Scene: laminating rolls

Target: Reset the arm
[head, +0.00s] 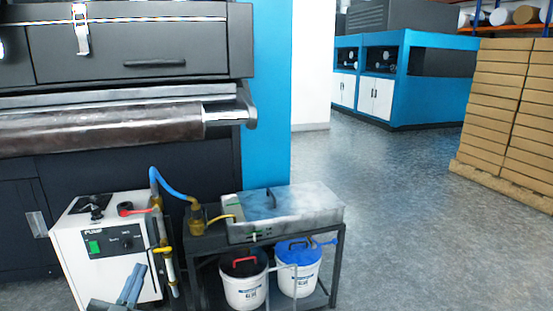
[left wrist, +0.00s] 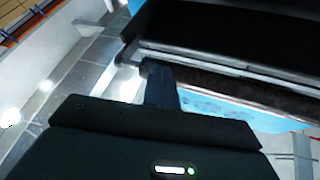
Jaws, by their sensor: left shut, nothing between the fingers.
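My left gripper (head: 137,270) shows low in the head view, in front of the white pump unit (head: 72,258), with its fingers pointing up. Its fingers are together and hold nothing. In the left wrist view the dark fingers (left wrist: 158,70) also look closed, with the machine's edge behind them. Most of my left arm is below the head view. My right gripper is not in view.
A large laminating machine with a metal roll (head: 110,125) stands behind the pump. A dark stand (head: 338,250) beside it carries a metal tray (head: 325,212) over two white buckets (head: 243,290). Stacked boxes (head: 495,100) stand at right. The floor between is clear.

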